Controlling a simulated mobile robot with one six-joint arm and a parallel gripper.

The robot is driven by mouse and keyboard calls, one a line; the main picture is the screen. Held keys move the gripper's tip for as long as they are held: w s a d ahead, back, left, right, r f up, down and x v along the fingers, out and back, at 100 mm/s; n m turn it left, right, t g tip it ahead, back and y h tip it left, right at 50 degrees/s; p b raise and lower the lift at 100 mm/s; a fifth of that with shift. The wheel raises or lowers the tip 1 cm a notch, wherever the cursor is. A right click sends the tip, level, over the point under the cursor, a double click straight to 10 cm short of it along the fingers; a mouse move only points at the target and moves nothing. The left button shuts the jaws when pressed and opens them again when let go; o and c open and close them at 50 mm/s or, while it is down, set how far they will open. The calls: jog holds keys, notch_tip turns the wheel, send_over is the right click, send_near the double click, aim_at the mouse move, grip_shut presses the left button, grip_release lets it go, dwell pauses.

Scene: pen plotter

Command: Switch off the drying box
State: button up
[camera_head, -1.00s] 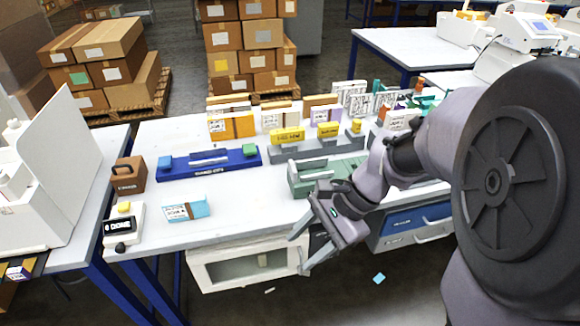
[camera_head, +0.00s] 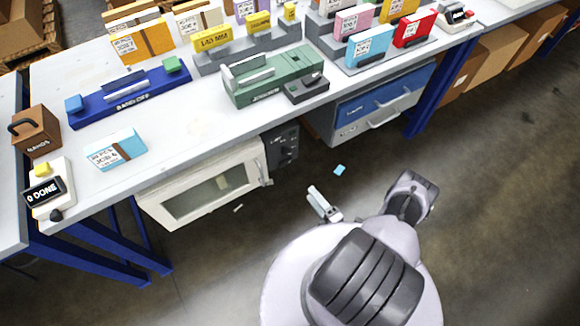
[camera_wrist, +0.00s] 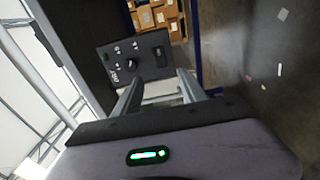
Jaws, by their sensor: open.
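The drying box (camera_head: 205,193) is a white box with a window in its front, under the near edge of the table. Its black control panel (camera_head: 283,148) is at its right end. In the wrist view the panel (camera_wrist: 134,58) appears tilted, with a dark round knob (camera_wrist: 134,60) and small white marks around it. I cannot read the knob's setting. My gripper (camera_wrist: 160,83) is open and empty, its fingers apart below and right of the knob in that view, not visibly touching it. In the head view my gripper (camera_head: 322,204) is low, right of and apart from the panel, partly hidden by my arm.
Blue and grey drawers (camera_head: 375,100) hang under the table right of the drying box. Floor in front is open, with small scraps (camera_head: 340,169).

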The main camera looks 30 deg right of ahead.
aim_at(286, 163)
jog(key=w, duration=0.4)
jog(key=w+a, duration=0.1)
jog(key=w, duration=0.9)
jog(key=shift+w+a, duration=0.25)
jog(key=shift+a, duration=0.05)
jog(key=shift+c, duration=0.2)
